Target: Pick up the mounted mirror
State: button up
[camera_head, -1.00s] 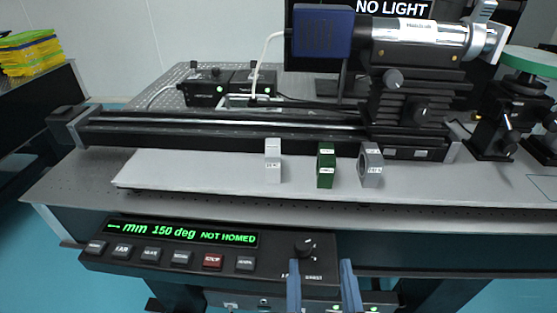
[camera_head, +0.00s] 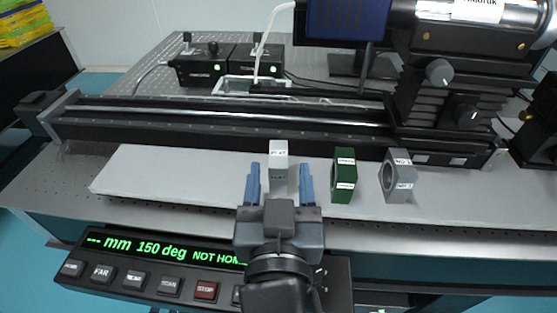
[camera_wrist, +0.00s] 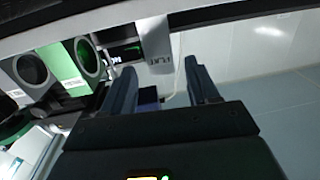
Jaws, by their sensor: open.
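A pale grey upright block labelled FLAT (camera_head: 279,158), which looks like the mounted mirror, stands on the light grey board (camera_head: 140,172). It also shows in the wrist view (camera_wrist: 153,45). My gripper (camera_head: 280,170) is open and points at the block. Its two blue fingers appear on either side of the block in the head view. In the wrist view the gripper (camera_wrist: 160,72) has the block framed between its fingertips. I cannot tell how deep between the fingers it is. The block's lower part is partly hidden by my gripper.
A green holder (camera_head: 344,176) and a grey ring holder (camera_head: 399,178) stand to the right of the block. A long black rail (camera_head: 230,130) runs behind. A control panel (camera_head: 140,270) lies in front. The board is clear to the left.

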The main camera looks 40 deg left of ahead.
aim_at(279, 142)
jog(key=p+x, duration=0.1)
jog(key=x, duration=0.4)
jog(key=shift+a, duration=0.1)
grip_shut()
dwell(0.4)
